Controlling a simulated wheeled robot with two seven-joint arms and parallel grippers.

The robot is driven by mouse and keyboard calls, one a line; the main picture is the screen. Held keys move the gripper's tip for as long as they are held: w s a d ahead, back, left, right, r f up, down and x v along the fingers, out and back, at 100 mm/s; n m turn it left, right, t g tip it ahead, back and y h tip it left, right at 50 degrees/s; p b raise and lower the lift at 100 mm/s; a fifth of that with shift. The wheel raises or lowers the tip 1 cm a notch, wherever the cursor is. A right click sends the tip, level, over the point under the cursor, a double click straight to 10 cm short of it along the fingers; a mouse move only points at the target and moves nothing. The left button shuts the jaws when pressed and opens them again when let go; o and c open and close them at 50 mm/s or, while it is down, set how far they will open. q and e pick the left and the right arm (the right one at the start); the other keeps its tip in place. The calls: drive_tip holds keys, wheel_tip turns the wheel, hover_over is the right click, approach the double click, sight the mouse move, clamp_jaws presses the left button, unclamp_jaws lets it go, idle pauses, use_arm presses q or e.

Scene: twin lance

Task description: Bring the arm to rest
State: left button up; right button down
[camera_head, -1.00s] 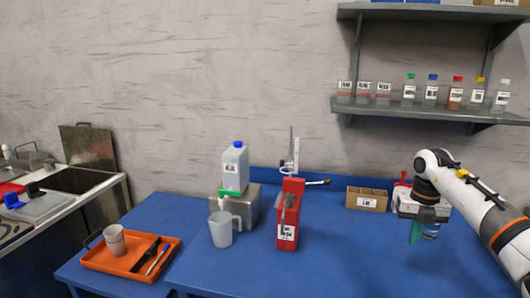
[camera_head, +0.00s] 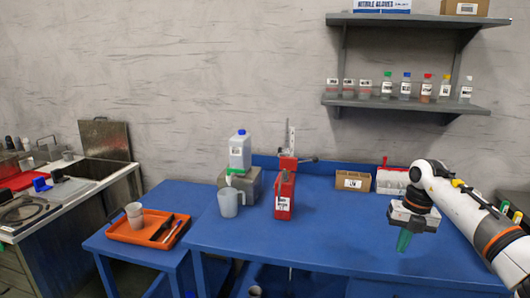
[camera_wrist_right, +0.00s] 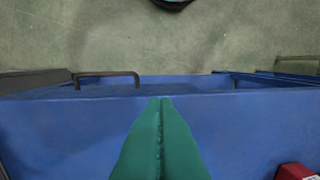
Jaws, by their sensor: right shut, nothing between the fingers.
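My right arm (camera_head: 458,203) comes in from the right in the head view. Its right gripper (camera_head: 403,241) hangs above the right part of the blue table (camera_head: 340,235), green fingers pointing down. In the right wrist view the two green fingers (camera_wrist_right: 161,140) lie together with nothing between them. Below them are the blue tabletop and its edge. My left gripper and arm are in no frame.
A red device (camera_head: 284,193), a grey jug (camera_head: 230,203) and a canister (camera_head: 240,152) stand mid-table. An orange tray (camera_head: 135,235) holds cups at left. A cardboard box (camera_head: 352,181) stands at the back. Bottles line a wall shelf (camera_head: 400,105). The table's front right is clear.

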drive_tip(key=a+f+m+t+y, duration=0.1)
drive_tip(key=a+f+y, duration=0.7)
drive_tip(key=a+f, duration=0.8)
drive_tip(key=s+a+f+m+t+y+p, duration=0.1)
drive_tip(key=a+f+m+t, duration=0.15)
drive_tip(key=f+m, duration=0.3)
drive_tip(key=s+a+f+m+t+y, duration=0.1)
drive_tip(key=s+f+m+t+y, duration=0.1)
drive_tip(key=f+m+t, duration=0.3)
drive_tip(key=s+d+f+m+h, duration=0.4)
drive_tip(key=s+f+m+h, duration=0.15)
drive_tip(key=s+f, duration=0.55)
drive_tip(key=s+d+f+m+h, duration=0.35)
drive_tip(key=s+f+m, duration=0.45)
drive_tip(key=f, duration=0.6)
use_arm(q)
drive_tip(key=shift+w+r+p, duration=0.2)
drive_tip(key=shift+r+p, duration=0.45)
drive_tip(key=shift+r, duration=0.5)
use_arm(e)
drive_tip(key=s+f+m+g+h, duration=0.1)
drive_tip(key=s+f+m+g, duration=0.2)
drive_tip(key=s, duration=1.4)
drive_tip(key=s+f+m+g+h, duration=0.2)
drive_tip(key=s+f+g, duration=0.2)
drive_tip(key=s, duration=1.3)
wheel_tip(320, 180, down, 2)
drive_tip(key=shift+d+f+m+g, duration=0.2)
drive_tip(key=shift+d+m+g, duration=0.15)
drive_tip(key=shift+d+m, duration=0.05)
